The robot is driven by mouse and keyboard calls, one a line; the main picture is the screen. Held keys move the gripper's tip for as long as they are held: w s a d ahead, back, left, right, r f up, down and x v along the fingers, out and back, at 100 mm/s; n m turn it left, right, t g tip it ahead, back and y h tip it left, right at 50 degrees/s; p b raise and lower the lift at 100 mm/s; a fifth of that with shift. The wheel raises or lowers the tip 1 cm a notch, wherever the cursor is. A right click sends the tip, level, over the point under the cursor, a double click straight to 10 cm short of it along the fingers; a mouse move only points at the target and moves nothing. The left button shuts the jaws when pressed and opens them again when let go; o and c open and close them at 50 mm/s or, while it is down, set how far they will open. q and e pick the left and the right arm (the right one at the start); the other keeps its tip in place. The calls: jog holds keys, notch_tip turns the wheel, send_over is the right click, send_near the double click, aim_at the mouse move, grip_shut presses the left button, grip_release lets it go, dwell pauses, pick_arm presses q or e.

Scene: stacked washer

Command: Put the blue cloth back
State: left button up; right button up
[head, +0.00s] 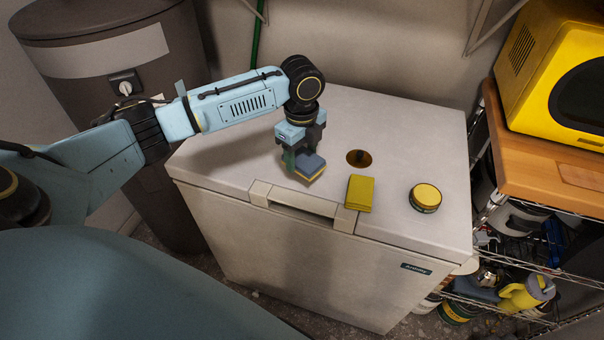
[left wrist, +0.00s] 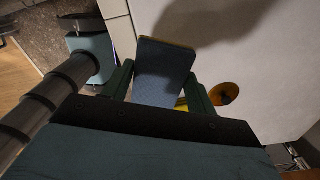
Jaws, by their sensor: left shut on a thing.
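The blue cloth (head: 311,166), a flat folded block with a yellowish underside, is between the fingers of my left gripper (head: 300,161). In the left wrist view the blue cloth (left wrist: 163,68) shows its broad blue face, with a green finger on each side of my shut left gripper (left wrist: 160,88). It is over the left-middle part of the white chest lid (head: 405,137), tilted; I cannot tell whether it touches the lid. A yellow folded cloth (head: 359,193) lies on the lid to its right, near the front edge. My right gripper is not in view.
A round yellow-topped tin (head: 425,197) stands on the lid at the right. A round brown-gold spot (head: 359,158) is behind the yellow cloth. A dark barrel (head: 115,80) stands at left. A yellow microwave (head: 555,75) sits on a wooden-topped rack at right. The lid's back is clear.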

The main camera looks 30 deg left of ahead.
aim_at(301, 180)
pick_arm(q)
jog(key=shift+f, duration=3)
jog(key=shift+f, duration=0.1)
jog(key=o, duration=0.9)
notch_tip(301, 180, up, 12)
jog(key=shift+r+p, duration=0.15)
jog(key=shift+p, duration=0.2)
